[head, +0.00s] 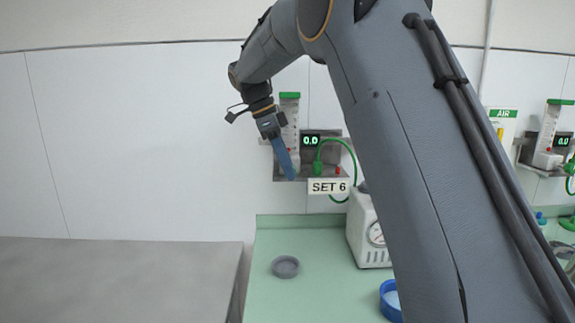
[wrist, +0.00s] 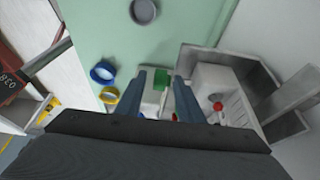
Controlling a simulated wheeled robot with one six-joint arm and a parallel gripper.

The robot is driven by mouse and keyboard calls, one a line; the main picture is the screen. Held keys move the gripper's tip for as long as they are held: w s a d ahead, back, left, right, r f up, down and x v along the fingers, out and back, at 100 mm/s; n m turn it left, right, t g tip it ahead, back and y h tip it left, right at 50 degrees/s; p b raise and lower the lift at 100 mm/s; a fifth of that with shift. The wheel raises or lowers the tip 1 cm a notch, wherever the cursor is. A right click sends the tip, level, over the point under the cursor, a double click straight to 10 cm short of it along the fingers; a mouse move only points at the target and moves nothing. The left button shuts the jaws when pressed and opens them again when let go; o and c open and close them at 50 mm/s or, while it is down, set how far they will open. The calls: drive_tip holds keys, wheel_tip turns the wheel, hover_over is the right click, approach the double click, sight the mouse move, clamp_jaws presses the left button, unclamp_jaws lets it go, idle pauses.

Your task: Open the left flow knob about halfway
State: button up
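The left flow unit (head: 290,112) is on the wall above the SET 6 label, a clear tube with a green top. Its display (head: 310,141) reads 0.0. My gripper (head: 289,176) is in front of this unit, pointing down, and covers much of its lower part in the head view. In the wrist view, a red knob (wrist: 217,106) sits on a white block in a grey bracket, right of my fingers. My gripper (wrist: 160,77) shows two fingers apart there, open. I see no contact with the knob. The knob's turned position is too small to tell.
A green counter (head: 310,295) below holds a grey dish (head: 285,266), a white device with a gauge (head: 366,230) and a blue bowl (head: 390,300). A second flow unit (head: 548,136) is at the right. A grey surface (head: 110,280) lies at the lower left.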

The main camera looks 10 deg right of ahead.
drive_tip(key=shift+c, duration=0.4)
clamp_jaws()
drive_tip(key=shift+a+f, duration=0.1)
